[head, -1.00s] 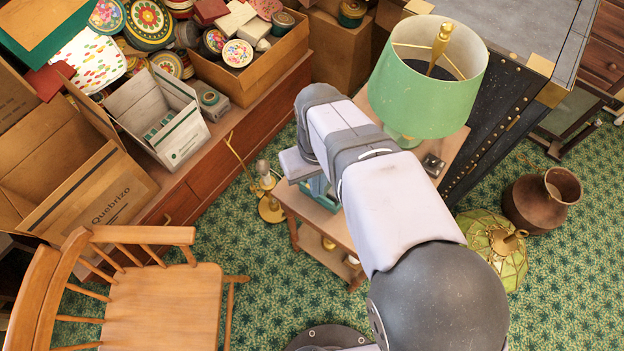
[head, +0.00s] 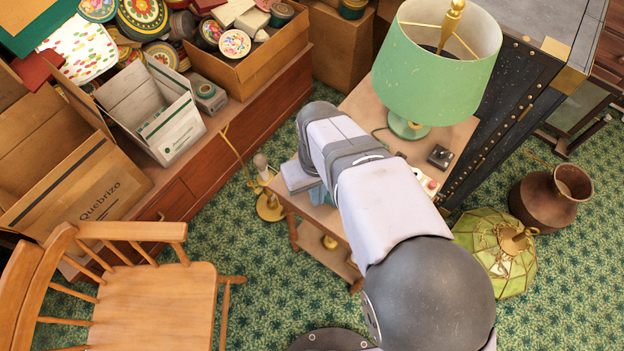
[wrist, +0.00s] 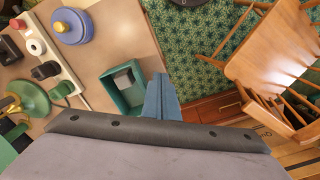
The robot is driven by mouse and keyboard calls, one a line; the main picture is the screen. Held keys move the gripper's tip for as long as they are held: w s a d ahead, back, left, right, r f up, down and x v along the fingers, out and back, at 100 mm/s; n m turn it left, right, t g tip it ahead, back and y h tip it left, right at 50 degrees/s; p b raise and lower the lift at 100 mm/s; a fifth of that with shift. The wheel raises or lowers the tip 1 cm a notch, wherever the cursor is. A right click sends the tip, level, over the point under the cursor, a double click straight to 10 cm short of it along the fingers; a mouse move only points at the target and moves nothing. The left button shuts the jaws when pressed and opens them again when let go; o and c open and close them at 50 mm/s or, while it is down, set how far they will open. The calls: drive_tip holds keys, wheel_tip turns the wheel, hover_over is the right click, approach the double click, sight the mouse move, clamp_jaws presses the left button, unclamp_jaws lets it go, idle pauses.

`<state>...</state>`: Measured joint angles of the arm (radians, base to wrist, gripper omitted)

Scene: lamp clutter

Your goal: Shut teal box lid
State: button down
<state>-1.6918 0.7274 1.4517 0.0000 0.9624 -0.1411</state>
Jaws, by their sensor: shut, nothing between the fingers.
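The teal box (wrist: 122,92) stands open on the small wooden table in the wrist view. A grey piece (wrist: 124,79) shows inside it. I cannot make out its lid clearly. My gripper (wrist: 158,78) is shut and empty, its blue fingers pointing down just right of the box's right wall. I cannot tell whether they touch it.
A green-shaded lamp (head: 437,75), a switch box (head: 440,156) and a power strip (wrist: 45,55) share the table (head: 330,235). A blue round pot (wrist: 72,26) is near the box in the wrist view. A brass lamp stand (head: 268,200) and wooden chair (head: 150,300) are on the floor left.

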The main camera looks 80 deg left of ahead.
drive_tip(key=shift+f, duration=0.4)
drive_tip(key=w+a+p, duration=0.2)
drive_tip(key=w+a, duration=0.3)
drive_tip(key=shift+p, duration=0.35)
idle(1.4)
drive_tip(key=shift+r, duration=0.15)
idle(1.1)
wheel_tip(320, 180, up, 8)
drive_tip(key=p, duration=0.6)
idle(0.4)
idle(0.3)
